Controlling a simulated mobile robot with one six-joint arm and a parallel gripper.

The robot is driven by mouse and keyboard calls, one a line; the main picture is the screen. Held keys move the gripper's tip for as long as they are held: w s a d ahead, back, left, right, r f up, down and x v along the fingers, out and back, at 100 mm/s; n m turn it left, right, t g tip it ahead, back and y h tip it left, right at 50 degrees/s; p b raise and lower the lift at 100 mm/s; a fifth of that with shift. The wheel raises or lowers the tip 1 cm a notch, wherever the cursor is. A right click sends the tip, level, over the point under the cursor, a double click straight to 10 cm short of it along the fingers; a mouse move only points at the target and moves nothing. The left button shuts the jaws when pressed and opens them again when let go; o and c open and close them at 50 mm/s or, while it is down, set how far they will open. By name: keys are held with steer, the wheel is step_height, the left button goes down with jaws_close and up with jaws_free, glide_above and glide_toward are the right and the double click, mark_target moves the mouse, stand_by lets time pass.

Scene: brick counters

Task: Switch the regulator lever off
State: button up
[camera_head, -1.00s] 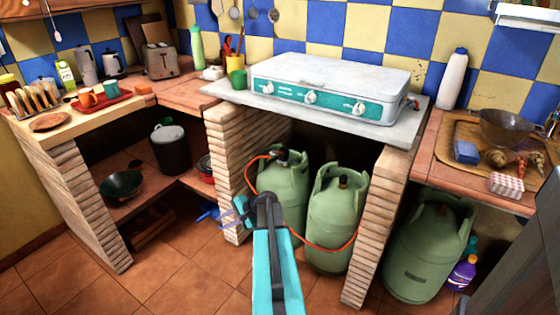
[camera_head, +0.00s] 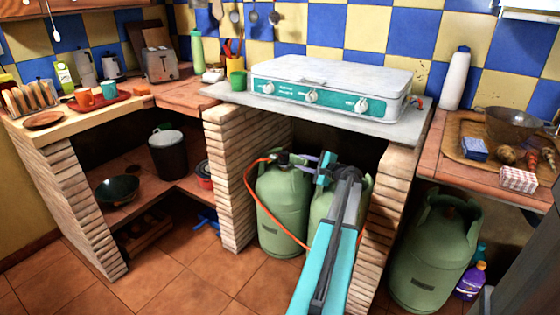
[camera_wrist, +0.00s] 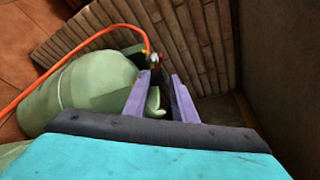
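The dark regulator (camera_head: 282,157) sits on top of the left green gas bottle (camera_head: 282,210), with an orange hose (camera_head: 251,192) running from it. In the wrist view the regulator (camera_wrist: 142,58) is partly hidden behind a finger. A small dark and red part, which may be the lever (camera_wrist: 159,62), shows just beyond the fingertips. My gripper (camera_head: 306,156) is just right of the regulator, under the counter slab, pointing left. In the wrist view its two purple fingers (camera_wrist: 160,77) are apart with a gap between them. I cannot tell whether they touch the lever.
The right bottle (camera_head: 321,205) under the slab is partly hidden by my arm. Brick pillars (camera_head: 235,180) flank the opening, and the grey slab (camera_head: 330,118) with the stove (camera_head: 335,85) is above. Another bottle (camera_head: 432,250) stands at right. The floor in front is clear.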

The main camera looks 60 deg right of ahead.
steer(key=shift+w, duration=0.15)
steer(key=b+x, duration=0.2)
steer(key=x, duration=1.1)
steer(key=shift+w, duration=0.25)
steer(key=shift+d+f, duration=0.1)
steer(key=shift+f, duration=0.05)
